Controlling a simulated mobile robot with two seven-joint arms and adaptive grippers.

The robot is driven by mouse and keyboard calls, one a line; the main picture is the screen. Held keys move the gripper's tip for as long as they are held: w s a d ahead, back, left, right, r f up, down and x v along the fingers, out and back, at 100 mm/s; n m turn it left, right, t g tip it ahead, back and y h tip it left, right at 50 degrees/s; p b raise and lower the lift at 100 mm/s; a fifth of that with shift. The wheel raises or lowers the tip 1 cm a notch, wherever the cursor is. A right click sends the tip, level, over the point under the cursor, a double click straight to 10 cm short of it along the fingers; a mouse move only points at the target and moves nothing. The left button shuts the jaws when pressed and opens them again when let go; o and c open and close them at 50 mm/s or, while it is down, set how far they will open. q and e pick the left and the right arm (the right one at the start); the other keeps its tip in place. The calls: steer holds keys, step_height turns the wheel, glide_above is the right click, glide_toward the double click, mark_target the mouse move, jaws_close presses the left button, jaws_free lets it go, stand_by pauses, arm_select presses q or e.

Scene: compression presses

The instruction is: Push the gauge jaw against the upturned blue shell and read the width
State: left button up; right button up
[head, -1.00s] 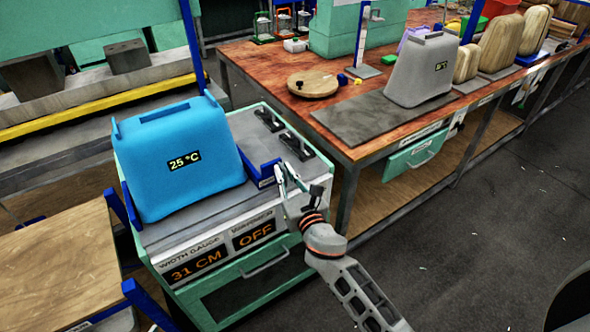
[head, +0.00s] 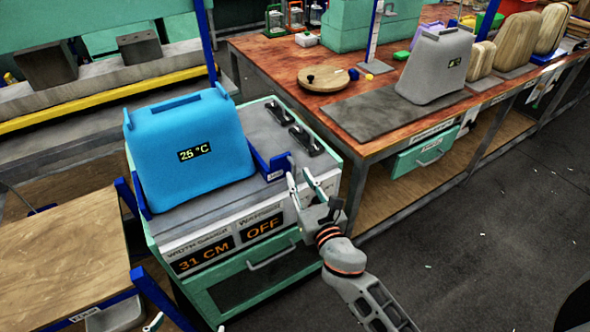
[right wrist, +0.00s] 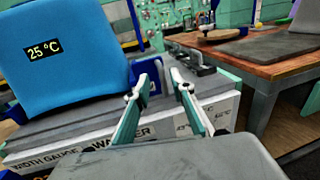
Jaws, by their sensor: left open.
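The upturned blue shell (head: 190,150) stands on the gauge bench, its label reading 25 °C; it also fills the upper left of the right wrist view (right wrist: 60,60). The blue gauge jaw (head: 270,166) is at the shell's right side; whether they touch is unclear. My right gripper (head: 302,176) is open and empty, just right of the jaw. In the right wrist view its fingers (right wrist: 158,92) are apart with the jaw (right wrist: 149,78) beyond the left one. My left gripper (head: 154,322) barely shows at the bottom edge.
The second display (head: 262,228) reads OFF. Black clamps (head: 293,125) lie on the bench top behind the jaw. A wooden table (head: 65,250) stands at left. A workbench (head: 390,128) with a grey shell (head: 436,68) is at right. Floor to the right is open.

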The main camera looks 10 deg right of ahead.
steer(key=s+d, duration=0.1)
steer(key=s, duration=0.5)
steer(key=shift+s, duration=0.4)
steer(key=s+d+f+m+g, duration=0.3)
steer(key=s+f+m, duration=0.5)
steer(key=m, duration=0.8)
steer(key=s+d+f+m+g, duration=0.4)
steer(key=s+f+m, duration=0.5)
steer(key=m, duration=0.8)
step_height(320, 180, down, 4)
steer(key=shift+s+r, duration=0.15)
steer(key=shift+s, duration=0.05)
steer(key=shift+a, duration=0.1)
